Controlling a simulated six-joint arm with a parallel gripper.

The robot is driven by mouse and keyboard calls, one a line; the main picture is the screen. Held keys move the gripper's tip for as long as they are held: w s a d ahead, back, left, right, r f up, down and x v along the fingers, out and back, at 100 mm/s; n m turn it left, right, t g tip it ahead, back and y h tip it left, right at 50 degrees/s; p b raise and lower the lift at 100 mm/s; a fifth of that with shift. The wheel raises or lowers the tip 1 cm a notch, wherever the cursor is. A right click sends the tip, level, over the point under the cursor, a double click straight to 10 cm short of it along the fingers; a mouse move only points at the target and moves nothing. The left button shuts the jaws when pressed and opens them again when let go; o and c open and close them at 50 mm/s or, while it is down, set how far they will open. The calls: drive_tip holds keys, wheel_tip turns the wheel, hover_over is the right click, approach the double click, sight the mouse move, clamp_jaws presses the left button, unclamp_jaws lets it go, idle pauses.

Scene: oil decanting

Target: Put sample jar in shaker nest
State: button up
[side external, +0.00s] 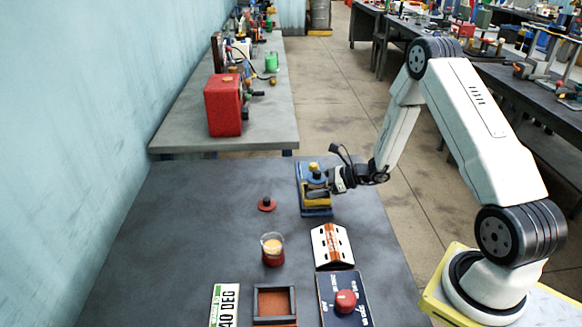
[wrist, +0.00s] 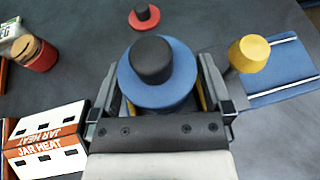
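A blue round lid with a black knob (wrist: 155,75), apparently the sample jar's top, lies between the fingers of my gripper (wrist: 165,100) in the wrist view. The fingers stand on both sides of it; whether they press on the jar is hidden under the lid. In the side view my gripper (side external: 333,180) is at the blue-and-yellow device (side external: 317,208), apparently the shaker, with the blue jar top (side external: 317,179) at its fingertips. The device's blue plate with pale rails (wrist: 283,75) and a yellow knob (wrist: 248,54) show to the right in the wrist view. The jar's base is hidden.
A red lid with a black knob (side external: 267,204) lies on the table. A glass beaker (side external: 272,252) with red and orange contents stands nearer, beside the JAR HEAT block (side external: 332,246). A brown square tray (side external: 275,291) and a red-knob panel (side external: 326,312) lie in front. The table's left is clear.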

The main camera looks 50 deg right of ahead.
drive_tip(key=shift+r, duration=0.15)
drive_tip(key=v, duration=1.2)
idle(0.7)
drive_tip(key=s+a+r+n+g+h, duration=0.2)
drive_tip(key=a+n, duration=0.4)
drive_tip(key=n, duration=0.3)
drive_tip(key=s+a+r+n+g+h, duration=0.2)
drive_tip(key=s+a+n+g+h, duration=0.1)
drive_tip(key=a+n, duration=0.4)
drive_tip(key=s+a+r+n+g+h, duration=0.2)
drive_tip(key=a+n, duration=0.5)
drive_tip(key=n, duration=0.6)
drive_tip(key=shift+s+r+g, duration=0.15)
drive_tip(key=shift+s+g, duration=0.25)
drive_tip(key=shift+g, duration=0.4)
